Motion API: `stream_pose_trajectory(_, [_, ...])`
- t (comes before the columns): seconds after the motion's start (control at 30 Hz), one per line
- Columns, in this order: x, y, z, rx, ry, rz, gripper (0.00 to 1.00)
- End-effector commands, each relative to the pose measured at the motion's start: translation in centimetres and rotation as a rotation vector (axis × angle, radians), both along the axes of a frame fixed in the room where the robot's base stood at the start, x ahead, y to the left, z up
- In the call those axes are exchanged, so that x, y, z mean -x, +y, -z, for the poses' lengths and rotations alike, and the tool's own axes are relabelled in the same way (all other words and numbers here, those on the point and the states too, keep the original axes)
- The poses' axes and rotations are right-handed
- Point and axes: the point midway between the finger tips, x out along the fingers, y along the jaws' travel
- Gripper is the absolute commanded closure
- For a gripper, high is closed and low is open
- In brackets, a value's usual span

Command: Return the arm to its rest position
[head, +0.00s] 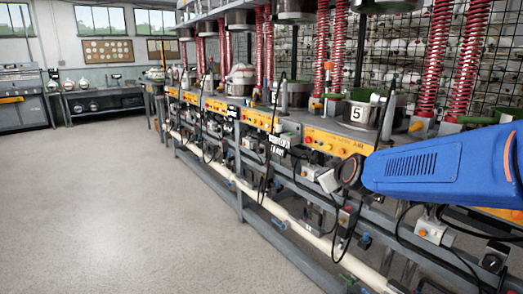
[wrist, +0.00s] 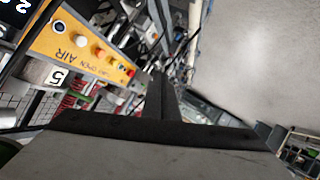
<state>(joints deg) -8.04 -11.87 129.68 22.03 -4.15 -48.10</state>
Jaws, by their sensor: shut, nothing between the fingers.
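My arm's blue link (head: 420,165) reaches in from the right edge in the head view, in front of the row of presses. In the wrist view my gripper (wrist: 160,90) shows as dark fingers pressed together, with nothing between them. The gripper itself cannot be made out in the head view. In the wrist view an orange control panel (wrist: 75,45) with buttons lies to the upper left of the fingers, apart from them. The number 5 pot (wrist: 57,75) shows beside that panel, and also in the head view (head: 357,114).
A long metal bench (head: 240,197) with presses and red springs (head: 438,75) runs along the right. Cables hang below its panels. Open concrete floor (head: 95,210) lies to the left. Another bench (head: 105,98) stands by the far wall.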

Motion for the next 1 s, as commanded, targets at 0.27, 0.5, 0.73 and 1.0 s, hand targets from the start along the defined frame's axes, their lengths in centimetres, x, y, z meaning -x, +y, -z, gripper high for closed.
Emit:
stream_pose_trajectory(0.27, [10.9, -1.4, 2.3, -0.13, 0.223, 0.029, 1.0])
stream_pose_trajectory(0.5, [20.9, -3.4, 5.5, -0.213, 0.429, 0.125, 1.0])
stream_pose_trajectory(0.73, [30.6, -5.7, 8.9, -0.267, 0.611, 0.279, 1.0])
stream_pose_trajectory(1.0, [37.5, -7.6, 11.5, -0.293, 0.731, 0.423, 1.0])
